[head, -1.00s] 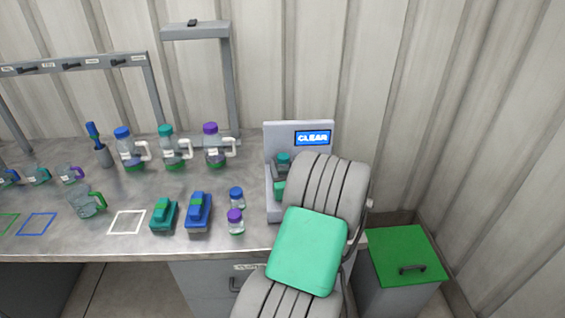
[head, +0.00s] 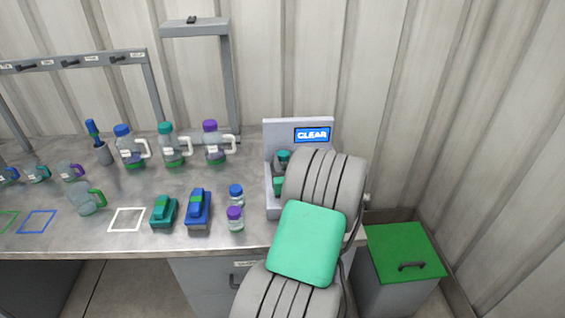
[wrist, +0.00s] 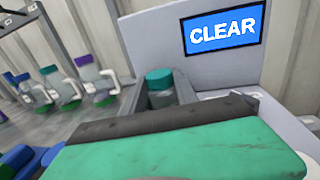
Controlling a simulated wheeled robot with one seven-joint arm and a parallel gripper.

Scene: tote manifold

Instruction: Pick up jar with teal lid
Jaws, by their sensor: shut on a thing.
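The jar with the teal lid (wrist: 160,78) stands upright in front of the grey device with the CLEAR screen in the wrist view. It also shows in the head view, where its teal lid (head: 283,156) sits just left of my arm. My gripper (wrist: 160,98) is shut on the jar, with grey finger parts at both sides of it. The jar's lower part is hidden behind the dark edge and green panel of my gripper. In the head view my arm hides much of the gripper, and I cannot tell whether the jar touches the device.
The grey device (head: 298,128) stands at the bench's right end. Jars with blue (head: 236,192) and purple (head: 235,217) lids stand left of it. Blue (head: 198,210) and teal (head: 164,212) blocks, several bottles and a grey frame (head: 230,85) are farther left. A green-lidded bin (head: 405,252) is at right.

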